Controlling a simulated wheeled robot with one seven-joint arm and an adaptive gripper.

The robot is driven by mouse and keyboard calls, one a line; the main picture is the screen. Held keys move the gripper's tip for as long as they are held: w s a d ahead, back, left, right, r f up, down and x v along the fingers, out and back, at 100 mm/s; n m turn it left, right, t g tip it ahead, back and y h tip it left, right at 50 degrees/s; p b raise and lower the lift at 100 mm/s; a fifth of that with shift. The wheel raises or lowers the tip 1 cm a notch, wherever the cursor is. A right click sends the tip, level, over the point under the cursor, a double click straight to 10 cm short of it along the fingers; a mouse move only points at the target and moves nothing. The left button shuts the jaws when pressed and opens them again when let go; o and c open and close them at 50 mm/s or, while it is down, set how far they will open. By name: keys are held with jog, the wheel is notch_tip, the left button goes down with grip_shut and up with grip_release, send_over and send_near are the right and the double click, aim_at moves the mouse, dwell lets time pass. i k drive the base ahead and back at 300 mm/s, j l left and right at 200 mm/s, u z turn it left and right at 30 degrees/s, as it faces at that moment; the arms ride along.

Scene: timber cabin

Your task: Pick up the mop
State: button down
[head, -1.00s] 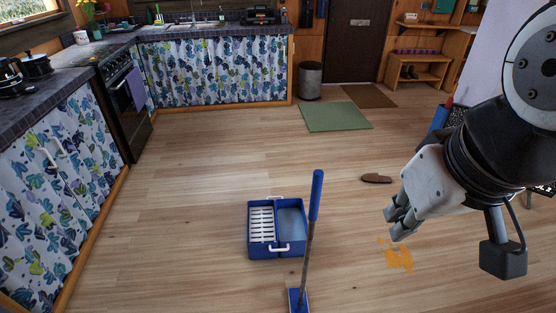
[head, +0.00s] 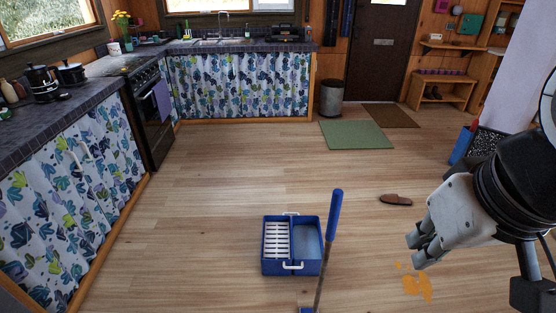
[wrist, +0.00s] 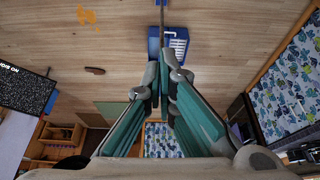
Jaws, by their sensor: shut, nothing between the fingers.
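The mop (head: 330,239) stands upright with a slight tilt in the head view. It has a blue grip on top, a thin dark shaft and a blue head cut off by the bottom edge. The blue bucket (head: 264,247) with a white slatted wringer and white handles sits on the floor just behind and left of the mop. My gripper (head: 416,249) is shut and empty, apart from the mop and to its right. In the wrist view my gripper's fingers (wrist: 165,80) reach toward the bucket, and the mop's shaft shows near the top edge.
An orange spill (head: 416,286) lies on the floor below my gripper. A brown slipper (head: 396,199) lies beyond it. A green mat (head: 356,134) and a bin (head: 331,98) are farther back. Curtained counters (head: 75,185) line the left. The floor left of the bucket is clear.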

aim_at(338, 193)
jog(key=k+j, duration=0.15)
jog(key=j, duration=0.25)
jog(key=k+j, duration=0.1)
jog(key=j, duration=0.3)
jog(key=k+j, duration=0.15)
jog(key=j, duration=0.2)
jog(key=k+j, duration=0.1)
jog(key=j, duration=0.3)
jog(key=z, duration=0.05)
